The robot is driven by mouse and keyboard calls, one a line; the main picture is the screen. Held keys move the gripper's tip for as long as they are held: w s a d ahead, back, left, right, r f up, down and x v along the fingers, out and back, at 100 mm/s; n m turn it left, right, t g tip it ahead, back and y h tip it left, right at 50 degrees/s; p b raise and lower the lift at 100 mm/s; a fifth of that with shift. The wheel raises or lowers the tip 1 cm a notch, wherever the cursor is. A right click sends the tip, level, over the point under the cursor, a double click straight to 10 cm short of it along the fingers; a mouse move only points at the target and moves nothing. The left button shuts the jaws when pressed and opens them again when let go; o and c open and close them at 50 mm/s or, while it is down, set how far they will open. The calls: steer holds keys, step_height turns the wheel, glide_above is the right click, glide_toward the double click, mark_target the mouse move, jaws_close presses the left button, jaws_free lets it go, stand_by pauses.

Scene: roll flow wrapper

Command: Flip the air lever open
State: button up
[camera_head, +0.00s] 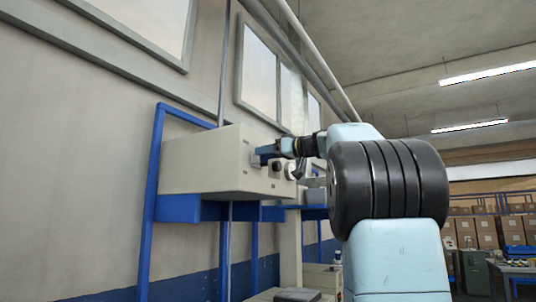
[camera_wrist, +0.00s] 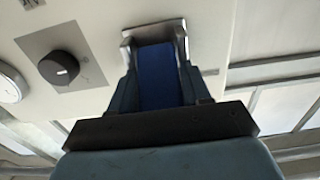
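A blue, lever-like part (camera_wrist: 157,75) shows in the wrist view, running from a pale grey bracket (camera_wrist: 153,28) on the box face toward my palm. I take it to be the air lever. My gripper (camera_wrist: 156,60) is right at the box face, with one dark finger on each side of the blue part. No clear gap shows between fingers and blue part, but contact cannot be made out. In the head view, my gripper (camera_head: 268,153) reaches the right-hand face of the cream box (camera_head: 205,165); the lever is hard to separate from it there.
A black knob (camera_wrist: 58,68) on a grey plate and a round white gauge (camera_wrist: 8,82) sit left of the lever on the same face. A blue frame (camera_head: 152,205) carries the box beside the wall. Shelves with cartons (camera_head: 487,232) stand far right.

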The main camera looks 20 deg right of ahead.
jaws_close()
